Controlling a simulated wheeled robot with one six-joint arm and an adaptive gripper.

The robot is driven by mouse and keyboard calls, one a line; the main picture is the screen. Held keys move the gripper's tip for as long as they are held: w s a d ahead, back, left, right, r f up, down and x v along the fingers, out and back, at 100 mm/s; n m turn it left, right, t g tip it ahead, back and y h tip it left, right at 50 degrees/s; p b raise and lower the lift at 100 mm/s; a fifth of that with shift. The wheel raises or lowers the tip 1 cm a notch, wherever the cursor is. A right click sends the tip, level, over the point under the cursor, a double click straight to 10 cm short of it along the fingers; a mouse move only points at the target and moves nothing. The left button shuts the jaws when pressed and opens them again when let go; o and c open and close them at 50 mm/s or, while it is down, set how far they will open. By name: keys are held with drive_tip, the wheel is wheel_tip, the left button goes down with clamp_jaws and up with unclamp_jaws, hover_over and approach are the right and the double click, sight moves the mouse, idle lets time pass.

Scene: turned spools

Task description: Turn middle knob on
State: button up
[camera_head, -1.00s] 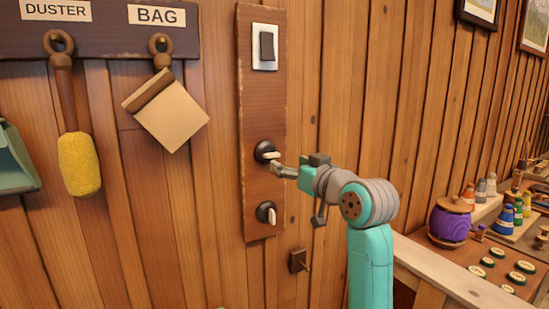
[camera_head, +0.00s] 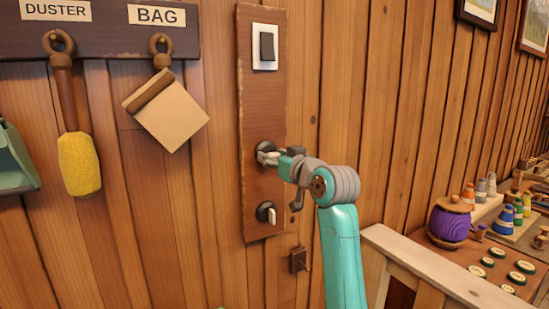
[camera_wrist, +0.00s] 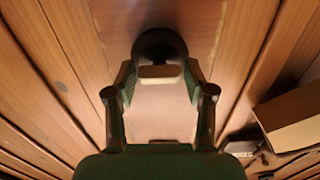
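A dark wooden board (camera_head: 262,105) on the plank wall carries a white-framed rocker switch (camera_head: 266,47), a middle knob (camera_head: 264,146) and a lower knob (camera_head: 266,212). The lower knob's pale handle stands roughly upright. My gripper (camera_head: 268,157) is at the middle knob and partly hides it. In the wrist view the middle knob's dark round base (camera_wrist: 158,45) and pale bar handle (camera_wrist: 160,72) lie between the fingertips of my gripper (camera_wrist: 159,70). The fingers are spread, one on each side of the handle, with a narrow gap seeming to show at each side.
A yellow duster (camera_head: 79,163) and a tan bag (camera_head: 167,110) hang on the left. A small wooden fixture (camera_head: 298,260) is on the wall below my arm. A workbench (camera_head: 470,270) with a purple pot (camera_head: 450,221) and several small bottles stands at right.

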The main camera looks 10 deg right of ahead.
drive_tip(key=c, duration=0.6)
drive_tip(key=shift+o, duration=0.2)
drive_tip(key=shift+m, duration=0.3)
drive_tip(key=m, duration=1.7)
drive_tip(key=shift+m, duration=0.3)
